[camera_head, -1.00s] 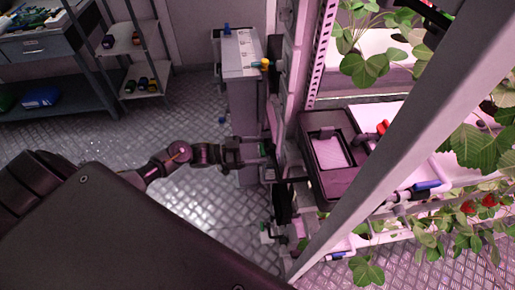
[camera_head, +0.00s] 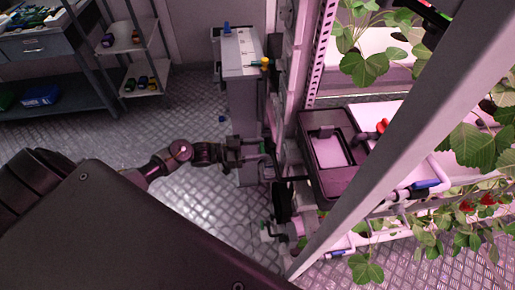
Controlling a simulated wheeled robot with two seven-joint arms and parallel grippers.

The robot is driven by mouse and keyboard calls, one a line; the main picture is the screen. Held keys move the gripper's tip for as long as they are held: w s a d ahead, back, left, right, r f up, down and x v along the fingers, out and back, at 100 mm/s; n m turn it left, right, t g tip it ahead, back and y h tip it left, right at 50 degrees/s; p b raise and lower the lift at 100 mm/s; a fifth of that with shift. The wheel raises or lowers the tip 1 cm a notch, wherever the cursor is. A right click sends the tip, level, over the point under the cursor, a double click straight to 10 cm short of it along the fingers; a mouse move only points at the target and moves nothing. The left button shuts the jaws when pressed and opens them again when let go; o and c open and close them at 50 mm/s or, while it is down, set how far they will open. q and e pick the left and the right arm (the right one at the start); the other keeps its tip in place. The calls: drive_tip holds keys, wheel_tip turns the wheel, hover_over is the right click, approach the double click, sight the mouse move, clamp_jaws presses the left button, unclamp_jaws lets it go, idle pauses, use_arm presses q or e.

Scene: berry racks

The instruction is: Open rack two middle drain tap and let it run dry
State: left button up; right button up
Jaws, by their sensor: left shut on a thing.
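My left gripper (camera_head: 262,158) reaches in from the left at the near-left side of the rack. Its jaws are shut on a small fitting with a bit of green showing, which I take to be the middle drain tap (camera_head: 263,147). The jaws and the rack's dark parts hide most of it, so its handle angle cannot be told. Below it, a pale fitting (camera_head: 267,236) sits low by the rack's foot. No running water can be made out. My right gripper is not in view.
A grey tank (camera_head: 240,55) stands behind.

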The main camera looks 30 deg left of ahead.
use_arm(q)
drive_tip(key=shift+w+n+p, duration=0.1)
drive_tip(key=shift+n+p, duration=3.35)
drive_tip(key=shift+n, duration=5.15)
drive_tip(key=o, duration=1)
drive_tip(key=shift+b+v, duration=1.15)
drive_tip(key=shift+v, duration=4.3)
